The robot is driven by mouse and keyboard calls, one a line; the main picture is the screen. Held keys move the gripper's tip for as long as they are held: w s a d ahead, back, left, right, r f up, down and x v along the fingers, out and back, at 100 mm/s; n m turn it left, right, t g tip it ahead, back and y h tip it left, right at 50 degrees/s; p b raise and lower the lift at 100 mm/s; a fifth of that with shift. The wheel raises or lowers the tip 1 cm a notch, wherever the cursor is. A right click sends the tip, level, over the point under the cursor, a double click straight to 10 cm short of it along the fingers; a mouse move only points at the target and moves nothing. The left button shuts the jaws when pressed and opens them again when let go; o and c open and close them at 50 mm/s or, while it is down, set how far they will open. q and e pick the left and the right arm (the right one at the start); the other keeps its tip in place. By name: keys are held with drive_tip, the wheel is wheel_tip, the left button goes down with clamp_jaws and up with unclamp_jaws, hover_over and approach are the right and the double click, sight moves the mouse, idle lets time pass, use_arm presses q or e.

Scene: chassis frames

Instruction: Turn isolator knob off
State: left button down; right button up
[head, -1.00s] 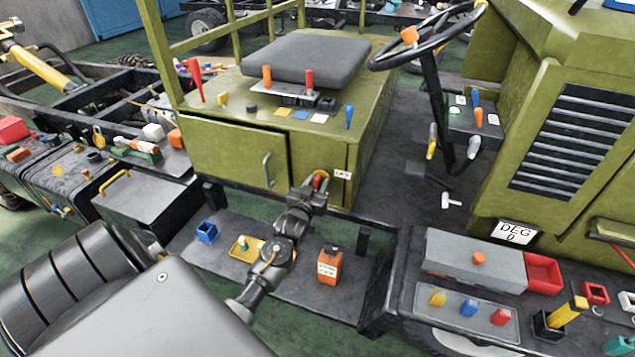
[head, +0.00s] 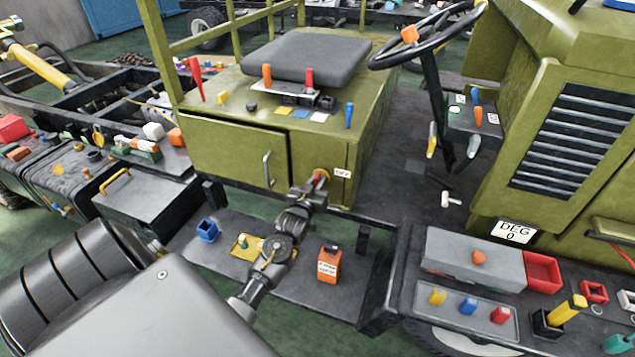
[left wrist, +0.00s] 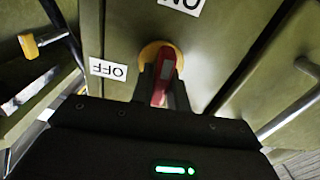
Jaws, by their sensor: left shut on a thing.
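The isolator knob (head: 321,178) sits on the front of the green seat box. In the left wrist view it is a red handle (left wrist: 165,68) on a round yellow base (left wrist: 158,53). My left gripper (head: 316,187) is at the knob, and its two dark fingers (left wrist: 163,88) are shut on the red handle from both sides. The handle stands nearly upright in the wrist view, towards the ON label (left wrist: 180,4), cut off at the top edge. The OFF label (left wrist: 108,69) is left of the knob there; in the head view it (head: 343,173) is on the right. My right gripper is not visible.
A door handle (head: 268,169) is left of the knob, and appears as a metal bar (left wrist: 290,115) in the wrist view. Below my left arm, a shelf holds an orange box (head: 329,265), a blue cup (head: 207,230) and a yellow tray (head: 243,252).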

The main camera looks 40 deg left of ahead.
use_arm(q)
drive_tip(key=n+p, duration=0.1)
drive_tip(key=n, duration=0.3)
drive_tip(key=n+p, duration=0.1)
drive_tip(key=n, duration=0.3)
drive_tip(key=shift+a+n, duration=0.15)
drive_tip(key=shift+n, duration=0.15)
drive_tip(key=n+p, duration=0.1)
drive_tip(key=n, duration=0.3)
drive_tip(key=shift+s+a+f, duration=0.1)
drive_tip(key=shift+f+n+p, duration=0.15)
drive_tip(key=shift+n+p, duration=0.65)
drive_tip(key=shift+n, duration=1.6)
drive_tip(key=c, duration=1.4)
unclamp_jaws()
